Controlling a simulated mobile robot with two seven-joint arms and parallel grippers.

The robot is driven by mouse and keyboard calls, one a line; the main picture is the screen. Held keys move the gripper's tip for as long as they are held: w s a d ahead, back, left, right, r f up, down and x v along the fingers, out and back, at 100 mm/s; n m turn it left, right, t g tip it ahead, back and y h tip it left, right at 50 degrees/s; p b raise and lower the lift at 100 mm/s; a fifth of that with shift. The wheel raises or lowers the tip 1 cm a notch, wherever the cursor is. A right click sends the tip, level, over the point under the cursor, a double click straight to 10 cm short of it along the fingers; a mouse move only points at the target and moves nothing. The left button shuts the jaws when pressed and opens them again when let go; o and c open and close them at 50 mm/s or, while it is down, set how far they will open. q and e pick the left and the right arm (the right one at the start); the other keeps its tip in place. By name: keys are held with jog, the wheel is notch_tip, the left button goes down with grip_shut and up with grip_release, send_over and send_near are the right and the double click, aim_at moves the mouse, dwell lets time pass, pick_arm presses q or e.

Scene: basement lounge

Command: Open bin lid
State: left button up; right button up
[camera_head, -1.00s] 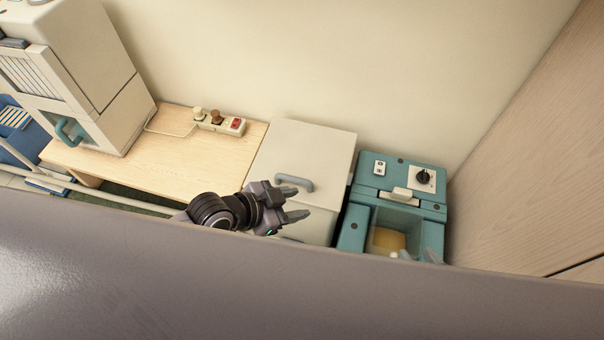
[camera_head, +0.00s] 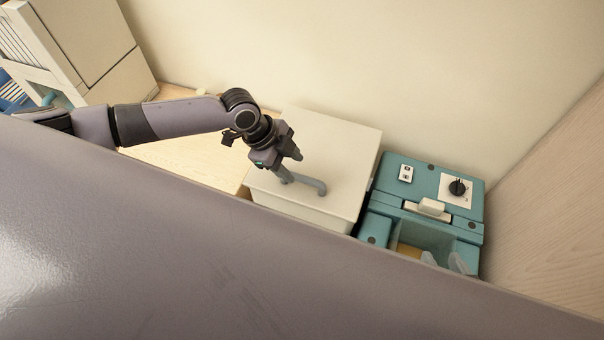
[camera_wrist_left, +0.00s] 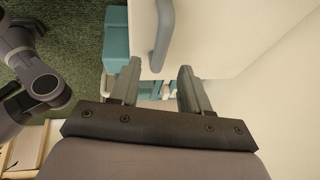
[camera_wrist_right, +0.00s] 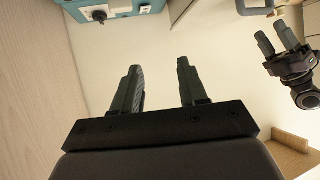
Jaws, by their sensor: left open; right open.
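The bin is a cream-white box with a flat lid (camera_head: 335,150) in the middle of the head view. A grey bar handle (camera_head: 312,186) sits on the lid near its front edge. My left gripper (camera_head: 289,168) is open and points down at the handle's left part. In the left wrist view the handle (camera_wrist_left: 165,30) runs toward the gap between the open fingers; contact cannot be told. My right gripper (camera_wrist_right: 158,66) is open and empty in the right wrist view. Only grey tips, apparently its fingers, show at the teal machine in the head view. The lid looks closed.
A teal machine (camera_head: 425,180) with a black dial stands close to the bin's right. A wooden desk (camera_head: 190,158) adjoins its left. A wall is behind, and a wood panel (camera_head: 555,190) is at right. My grey body hides the foreground.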

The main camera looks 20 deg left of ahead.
aim_at(302, 177)
pick_arm(q)
jog(key=b+x, duration=0.1)
jog(key=x, duration=0.4)
jog(key=shift+d+f, duration=0.1)
grip_shut()
